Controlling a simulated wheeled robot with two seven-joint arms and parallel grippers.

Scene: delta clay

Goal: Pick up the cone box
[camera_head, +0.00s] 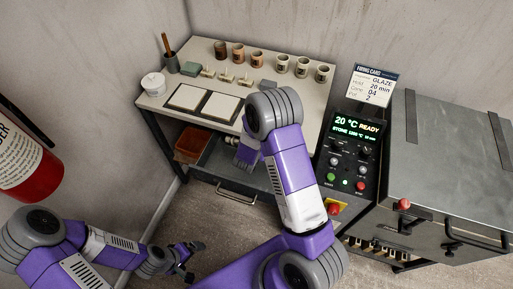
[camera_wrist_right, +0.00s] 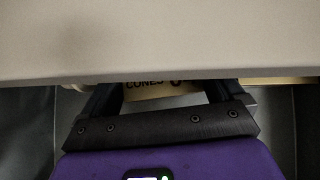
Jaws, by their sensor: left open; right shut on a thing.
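The cone box (camera_wrist_right: 152,92), a tan box with the printed word "CONES", shows partly in the right wrist view, between the fingers of my right gripper (camera_wrist_right: 160,95). The gripper is shut on it. The pale table edge above hides much of the box and the fingertips. In the head view my right arm reaches down to the open grey drawer (camera_head: 222,172) under the table, and the arm and tabletop hide the box. My left gripper (camera_head: 191,261) is open and empty above the floor at the lower left.
The worktable (camera_head: 160,103) overhangs the drawer and carries cups, tiles, small cones and a white jar. The kiln (camera_head: 445,150) and control panel (camera_head: 352,150) stand right of my arm. A fire extinguisher (camera_head: 30,160) is at left.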

